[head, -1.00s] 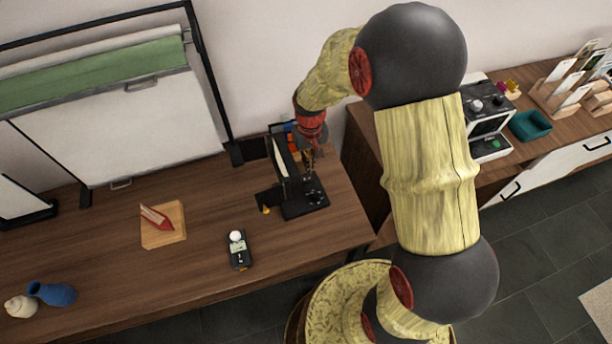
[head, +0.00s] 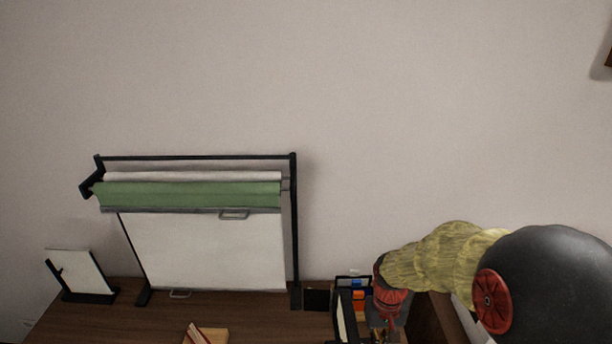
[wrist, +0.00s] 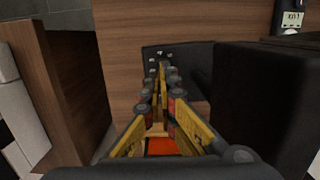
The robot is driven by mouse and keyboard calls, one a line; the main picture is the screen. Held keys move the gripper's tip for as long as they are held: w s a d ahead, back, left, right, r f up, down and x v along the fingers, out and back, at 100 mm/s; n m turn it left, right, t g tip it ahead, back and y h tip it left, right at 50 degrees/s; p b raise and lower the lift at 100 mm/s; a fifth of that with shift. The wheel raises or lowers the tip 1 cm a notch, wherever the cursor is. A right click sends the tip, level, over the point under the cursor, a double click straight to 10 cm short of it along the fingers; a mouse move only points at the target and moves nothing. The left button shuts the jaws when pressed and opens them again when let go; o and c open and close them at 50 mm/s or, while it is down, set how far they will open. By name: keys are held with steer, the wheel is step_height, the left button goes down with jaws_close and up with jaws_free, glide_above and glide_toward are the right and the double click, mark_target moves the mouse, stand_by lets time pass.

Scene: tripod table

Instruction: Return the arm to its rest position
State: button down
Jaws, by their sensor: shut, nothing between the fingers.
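My arm reaches in from the right of the head view, and my gripper (head: 384,336) points down at the bottom edge of that picture, beside a black stand (head: 345,318) on the wooden table (head: 255,318). In the wrist view my gripper (wrist: 160,72) has its yellow fingers together with nothing between them. A black base plate (wrist: 180,58) lies beyond the fingertips. A large black block shape (wrist: 262,95) stands close at the right of the fingers. The fingertips' exact clearance from the plate cannot be told.
A black-framed roll stand (head: 296,230) with green and white sheets stands left of the arm. A small tilted panel (head: 80,272) is at far left. A wooden cabinet side (wrist: 65,95) rises left in the wrist view.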

steer(key=s+r+t, duration=0.3)
steer(key=s+r, duration=0.4)
steer(key=r, duration=0.6)
steer(key=s+r+t, duration=0.3)
steer(key=s+r, duration=0.4)
steer(key=r, duration=0.5)
steer(key=shift+s+r+t, duration=0.15)
steer(key=shift+r+t, duration=0.25)
steer(key=c, duration=2.4)
jaws_free()
